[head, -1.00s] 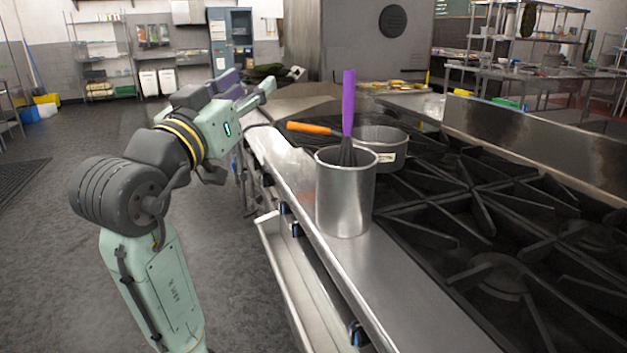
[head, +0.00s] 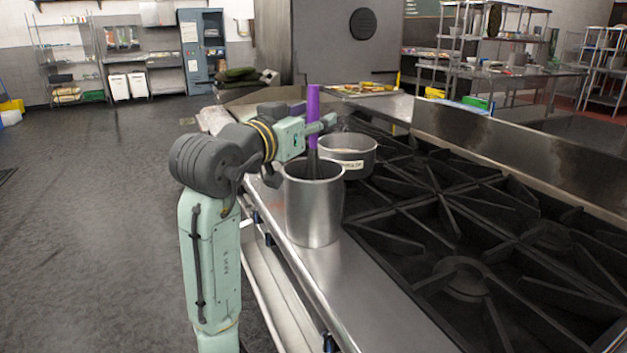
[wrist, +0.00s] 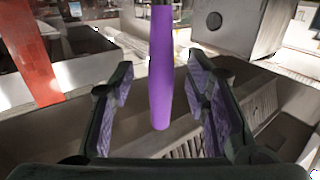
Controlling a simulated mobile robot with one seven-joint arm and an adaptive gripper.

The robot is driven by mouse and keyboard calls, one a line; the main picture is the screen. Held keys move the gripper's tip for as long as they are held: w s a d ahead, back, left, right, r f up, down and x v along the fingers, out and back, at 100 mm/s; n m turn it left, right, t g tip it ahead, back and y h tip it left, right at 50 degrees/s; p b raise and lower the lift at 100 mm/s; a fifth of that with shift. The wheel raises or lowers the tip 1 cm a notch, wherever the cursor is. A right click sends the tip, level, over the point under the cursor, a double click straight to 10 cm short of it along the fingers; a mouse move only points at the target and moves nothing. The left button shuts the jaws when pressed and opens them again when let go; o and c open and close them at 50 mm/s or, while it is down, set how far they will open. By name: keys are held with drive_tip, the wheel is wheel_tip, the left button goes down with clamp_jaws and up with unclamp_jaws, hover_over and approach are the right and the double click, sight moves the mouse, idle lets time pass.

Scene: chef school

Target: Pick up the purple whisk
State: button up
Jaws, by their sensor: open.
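The purple whisk (head: 313,118) stands upright in a tall metal pot (head: 314,212) at the stove's front edge, handle up. Its wires are mostly hidden inside the pot. My gripper (head: 318,125) is at the height of the handle, and the handle shows beside its fingers in the head view. In the wrist view the whisk's purple handle (wrist: 161,75) runs between the two open fingers of my gripper (wrist: 163,105), with a gap on each side. The fingers are not closed on it.
A wider metal pan (head: 350,158) with a label stands just behind the tall pot. Black burner grates (head: 450,230) fill the right side. An orange object (wrist: 30,55) shows at the left in the wrist view. The floor at the left is clear.

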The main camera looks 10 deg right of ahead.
drive_tip(key=shift+w+d, duration=0.3)
drive_tip(key=shift+w, duration=0.15)
drive_tip(key=shift+c, duration=0.6)
clamp_jaws()
